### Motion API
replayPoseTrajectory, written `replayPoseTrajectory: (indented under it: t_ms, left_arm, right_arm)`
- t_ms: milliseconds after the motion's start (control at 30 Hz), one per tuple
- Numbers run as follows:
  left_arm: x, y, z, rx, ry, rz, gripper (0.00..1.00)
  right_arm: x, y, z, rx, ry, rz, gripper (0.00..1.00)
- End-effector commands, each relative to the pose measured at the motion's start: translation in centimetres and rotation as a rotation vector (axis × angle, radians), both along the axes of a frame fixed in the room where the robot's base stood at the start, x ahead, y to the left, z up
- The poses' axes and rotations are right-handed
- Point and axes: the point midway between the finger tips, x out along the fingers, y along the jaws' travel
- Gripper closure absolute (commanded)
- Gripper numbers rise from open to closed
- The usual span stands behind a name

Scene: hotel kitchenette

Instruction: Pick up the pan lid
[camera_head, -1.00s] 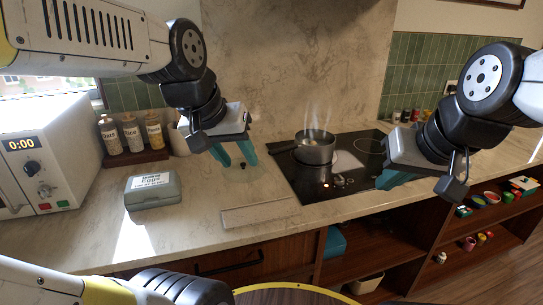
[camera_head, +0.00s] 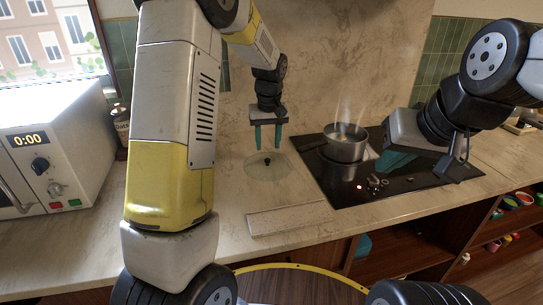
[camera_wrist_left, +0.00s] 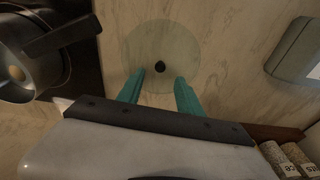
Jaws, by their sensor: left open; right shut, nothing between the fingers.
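The pan lid (camera_head: 267,167) is a clear glass disc with a small dark knob, lying flat on the counter left of the hob. It also shows in the left wrist view (camera_wrist_left: 182,48), with its knob beyond the fingertips. My left gripper (camera_head: 268,148) is open and empty, pointing down just behind and above the lid's knob. In the left wrist view its teal fingers (camera_wrist_left: 160,78) are apart with nothing between them. My right gripper (camera_head: 397,162) is shut and empty, held above the hob's right side; its fingertips are partly hidden.
A steaming pan (camera_head: 345,146) stands on the black hob (camera_head: 345,192), where a red light glows. A pale flat board (camera_head: 290,218) lies in front of the lid. A microwave (camera_head: 52,150) is at the left.

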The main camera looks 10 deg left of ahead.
Motion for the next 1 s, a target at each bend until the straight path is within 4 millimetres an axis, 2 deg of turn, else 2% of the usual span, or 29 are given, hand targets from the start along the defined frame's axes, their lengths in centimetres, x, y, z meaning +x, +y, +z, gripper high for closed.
replayPoseTrajectory:
  t_ms: [433,567,767,1000]
  left_arm:
    - [0.9,0.4,-5.9,-0.001,0.003,0.000,0.57]
    - [1.1,0.4,-6.7,-0.002,-0.001,0.000,0.57]
    - [1.1,0.4,-6.7,-0.002,-0.001,-0.001,0.57]
    - [1.0,0.4,-6.7,-0.002,-0.001,-0.001,1.00]
  right_arm:
    - [0.0,0.0,0.0,0.000,0.000,0.000,1.00]
    - [0.0,0.0,0.0,0.000,0.000,0.000,1.00]
    - [0.0,0.0,0.0,0.000,0.000,0.000,1.00]
    - [0.0,0.0,0.0,0.000,0.000,0.000,1.00]
